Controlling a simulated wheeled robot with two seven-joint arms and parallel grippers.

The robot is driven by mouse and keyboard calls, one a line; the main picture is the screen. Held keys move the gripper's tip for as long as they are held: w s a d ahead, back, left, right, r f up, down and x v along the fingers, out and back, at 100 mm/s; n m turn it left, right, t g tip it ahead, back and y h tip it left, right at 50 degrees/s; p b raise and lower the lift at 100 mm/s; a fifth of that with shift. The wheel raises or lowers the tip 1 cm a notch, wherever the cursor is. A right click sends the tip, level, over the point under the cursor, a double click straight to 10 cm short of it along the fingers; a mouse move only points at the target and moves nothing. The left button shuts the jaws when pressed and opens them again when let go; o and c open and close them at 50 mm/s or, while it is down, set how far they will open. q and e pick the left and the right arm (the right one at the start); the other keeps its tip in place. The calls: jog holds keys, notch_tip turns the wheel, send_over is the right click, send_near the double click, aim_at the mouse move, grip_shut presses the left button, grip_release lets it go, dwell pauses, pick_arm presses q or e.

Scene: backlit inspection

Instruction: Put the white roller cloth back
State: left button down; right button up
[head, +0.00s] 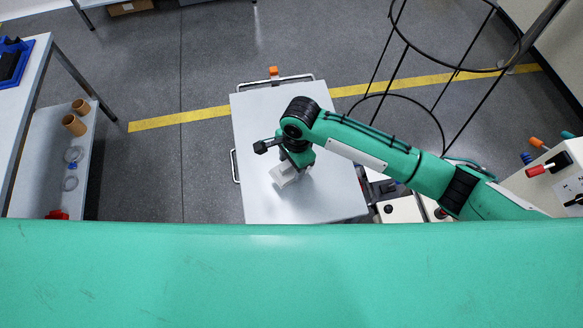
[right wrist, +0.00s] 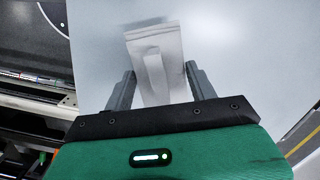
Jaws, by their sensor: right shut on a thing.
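The white roller cloth (right wrist: 156,62) shows in the right wrist view as a pale, folded block between the two grey fingers of my right gripper (right wrist: 158,88). The gripper is shut on it. In the head view the white cloth (head: 284,175) shows just below my right gripper (head: 293,167), over the light grey top of a cart (head: 265,115). I cannot tell whether the cloth touches the cart top. My left gripper is not in view.
A shelf unit (head: 60,130) at the left holds brown rolls (head: 73,125) and rings. A black wire frame (head: 440,75) stands at the upper right. A white box with coloured handles (head: 555,175) is at the right. Most of the cart top is bare.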

aim_at(292, 169)
notch_tip(292, 169, down, 4)
jog(key=shift+f+p, duration=0.1)
jog(key=shift+p, duration=0.25)
jog(key=o, duration=0.9)
jog(key=shift+r, duration=0.55)
jog(key=r+b, duration=0.1)
jog(key=r, duration=0.2)
jog(key=r+b, duration=0.1)
jog(key=r, duration=0.3)
jog(key=d+r+b, duration=0.1)
jog(key=r, duration=0.3)
jog(key=shift+w+d, duration=0.1)
jog(key=shift+w, duration=0.3)
jog(key=shift+f, duration=0.1)
